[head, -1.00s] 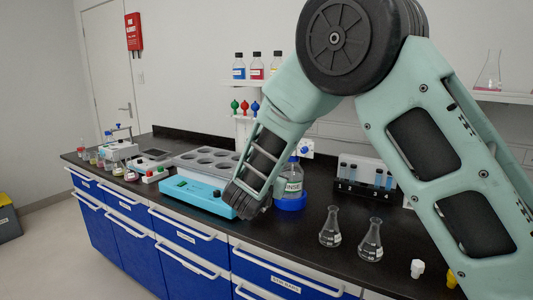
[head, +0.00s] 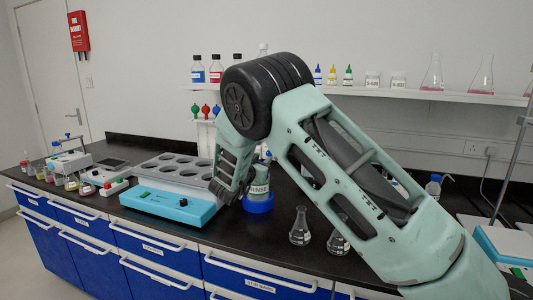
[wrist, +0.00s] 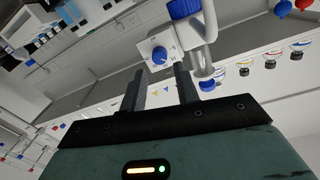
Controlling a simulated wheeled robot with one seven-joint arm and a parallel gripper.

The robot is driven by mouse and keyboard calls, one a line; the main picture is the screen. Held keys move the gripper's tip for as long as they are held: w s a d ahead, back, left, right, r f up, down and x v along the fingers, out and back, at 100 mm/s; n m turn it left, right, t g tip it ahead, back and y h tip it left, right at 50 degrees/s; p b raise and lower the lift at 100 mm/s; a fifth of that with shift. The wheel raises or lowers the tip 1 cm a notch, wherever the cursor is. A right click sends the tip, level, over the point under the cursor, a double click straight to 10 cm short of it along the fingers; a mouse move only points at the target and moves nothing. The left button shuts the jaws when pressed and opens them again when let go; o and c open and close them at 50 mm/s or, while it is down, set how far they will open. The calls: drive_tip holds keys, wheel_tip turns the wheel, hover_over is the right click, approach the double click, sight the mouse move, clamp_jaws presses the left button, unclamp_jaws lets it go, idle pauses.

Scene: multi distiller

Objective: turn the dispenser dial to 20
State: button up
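The dispenser's blue dial (wrist: 159,55) sits on a white plate in the wrist view, a little beyond my fingertips and roughly between them. Its scale marks are too small to read. My gripper (wrist: 161,70) is open and empty, with one finger to each side. I cannot tell whether a fingertip touches the dial. In the head view the labelled bottle (head: 259,188) stands in a blue ring base (head: 258,205) on the black bench. My arm hides the dispenser head and the gripper there.
A blue-fronted device with round wells (head: 168,204) stands left of the bottle. Two conical flasks, one here (head: 300,228), stand to the right near the front edge, the other partly behind my arm. A wall shelf (head: 410,94) with bottles and flasks runs behind.

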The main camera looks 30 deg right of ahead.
sight(269, 154)
drive_tip(key=shift+p+x, duration=0.4)
drive_tip(key=shift+x, duration=2.1)
clamp_jaws()
drive_tip(key=shift+f+b, duration=0.1)
drive_tip(key=shift+b, duration=0.25)
